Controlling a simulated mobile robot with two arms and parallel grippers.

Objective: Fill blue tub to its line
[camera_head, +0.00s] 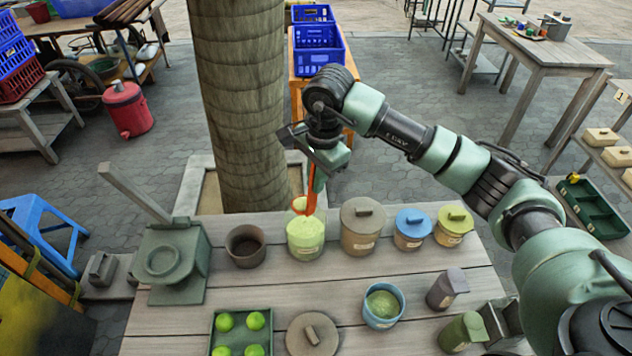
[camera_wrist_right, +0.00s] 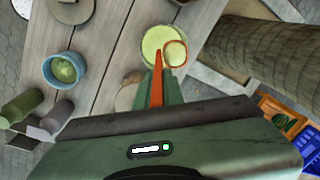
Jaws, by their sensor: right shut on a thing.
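The open blue tub (camera_head: 383,318) stands at the front right of the plank table, with a green fill inside. Its fill also shows in the right wrist view, inside the blue rim (camera_wrist_right: 50,72). I cannot make out its line. My right gripper (camera_head: 317,182) is shut on an orange scoop (camera_head: 306,205). My left gripper is not in view.
A brown lidded pot (camera_head: 362,230), a blue-lidded jar (camera_head: 413,235) and a yellow jar (camera_head: 451,230) stand right of the pale green tub. A dark open bowl (camera_head: 246,246) stands left. A tree trunk (camera_head: 240,110) rises behind the table.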

